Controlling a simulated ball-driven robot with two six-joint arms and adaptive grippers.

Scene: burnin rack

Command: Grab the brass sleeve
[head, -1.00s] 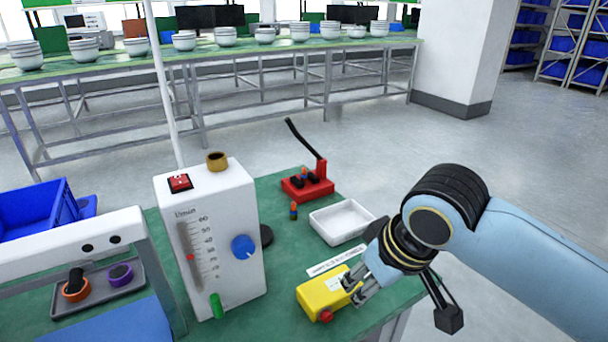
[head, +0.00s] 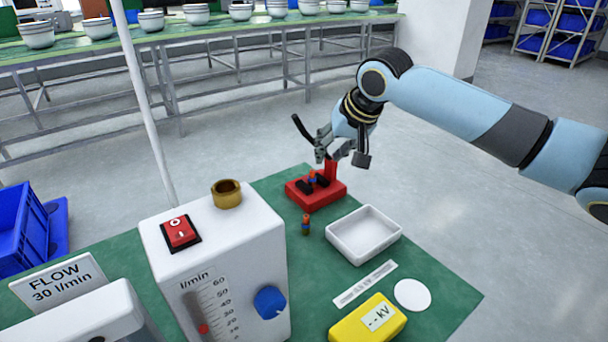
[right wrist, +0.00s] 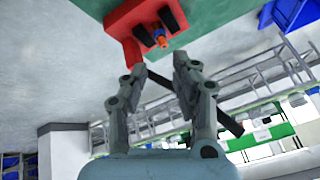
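The brass sleeve (head: 227,195) is a short ring with a dark open bore. It stands upright on top of the white flow unit (head: 185,228), behind its red switch, in the head view. My right gripper (head: 322,143) is well to the right and farther back, above the red lever fixture, apart from the sleeve. In the right wrist view my right gripper (right wrist: 160,68) has its fingers spread, with the fixture's black lever running across behind or between them; I cannot tell whether it touches. The sleeve is not in that view. My left gripper is not in view.
The red fixture (head: 328,196) with its raised black lever stands at the back of the green bench. A small orange-topped part (head: 305,225), a white tray (head: 363,235), a white disc (head: 413,295) and a yellow meter (head: 368,322) lie nearby. A FLOW sign (head: 60,282) stands left.

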